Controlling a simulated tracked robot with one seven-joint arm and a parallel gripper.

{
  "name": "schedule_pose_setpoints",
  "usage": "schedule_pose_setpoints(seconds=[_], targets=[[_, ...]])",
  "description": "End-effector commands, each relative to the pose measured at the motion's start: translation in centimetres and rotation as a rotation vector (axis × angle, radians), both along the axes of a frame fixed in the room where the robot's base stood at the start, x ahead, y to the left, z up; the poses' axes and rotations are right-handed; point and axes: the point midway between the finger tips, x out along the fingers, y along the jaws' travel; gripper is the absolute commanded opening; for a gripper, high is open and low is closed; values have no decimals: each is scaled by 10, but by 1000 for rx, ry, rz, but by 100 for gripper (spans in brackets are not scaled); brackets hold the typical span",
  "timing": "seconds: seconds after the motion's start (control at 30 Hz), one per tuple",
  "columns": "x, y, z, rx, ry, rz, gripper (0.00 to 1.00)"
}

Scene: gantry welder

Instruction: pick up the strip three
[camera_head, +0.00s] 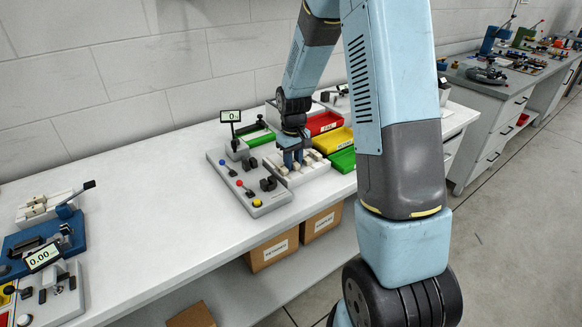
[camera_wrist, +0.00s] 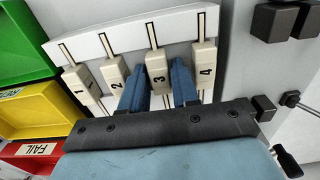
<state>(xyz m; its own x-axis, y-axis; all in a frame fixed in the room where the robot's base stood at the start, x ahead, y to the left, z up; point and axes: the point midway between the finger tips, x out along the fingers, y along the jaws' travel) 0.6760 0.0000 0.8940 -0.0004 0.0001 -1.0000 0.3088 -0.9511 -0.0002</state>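Strip three, a slim strip with a beige block marked 3 (camera_wrist: 158,76), stands in a white slotted holder (camera_wrist: 100,40) in the wrist view, between the blocks marked 2 and 4. My gripper (camera_wrist: 161,80) has one blue finger on each side of block 3. The fingers lie very close to the block, and I cannot tell whether they touch it. In the head view my gripper (camera_head: 292,160) points down at the white holder (camera_head: 315,172) on the bench. The gripper hides part of the blocks there.
Blocks 1 (camera_wrist: 78,80), 2 (camera_wrist: 112,76) and 4 (camera_wrist: 204,62) stand close by. Green, yellow (camera_head: 333,141) and red (camera_head: 323,122) trays are behind and right of the holder. A grey control panel (camera_head: 248,190) with levers is left.

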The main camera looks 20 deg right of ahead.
Motion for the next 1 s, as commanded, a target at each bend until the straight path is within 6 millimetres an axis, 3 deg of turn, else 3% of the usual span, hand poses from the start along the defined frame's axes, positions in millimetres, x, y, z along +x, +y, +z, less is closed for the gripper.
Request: schedule_pose_setpoints(seconds=[0.3, 0.67, 0.87, 1.0], targets=[[0, 0, 0, 0, 0, 0, 0], [0, 0, 6, 0, -1, 1, 0], [1, 0, 34, 0, -5, 0, 0], [-18, 5, 54, -1, -4, 2, 0]])
